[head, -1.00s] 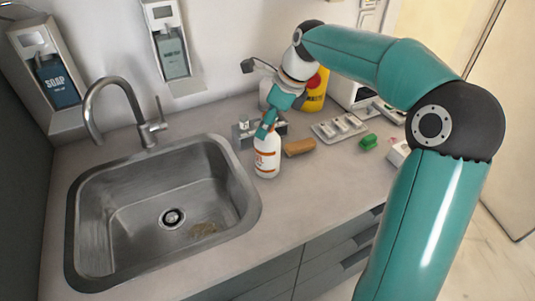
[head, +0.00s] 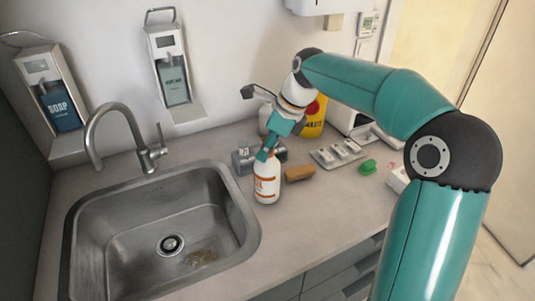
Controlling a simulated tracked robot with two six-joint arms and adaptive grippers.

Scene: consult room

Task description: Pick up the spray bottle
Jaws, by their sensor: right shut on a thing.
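The spray bottle (head: 267,187), white with an orange label, stands upright on the counter, just right of the sink. My right gripper (head: 266,151) reaches down from behind and is shut on the top of the spray bottle. The fingers and the gripper body hide most of the bottle's head. The bottle's base appears to rest on the counter. My left gripper is out of view.
The sink (head: 250,215) with its tap (head: 100,122) lies left of the bottle. A brown block (head: 299,173), a blister pack (head: 338,153) and a green item (head: 368,167) lie to the right. A yellow container (head: 314,118) stands behind. The counter in front is clear.

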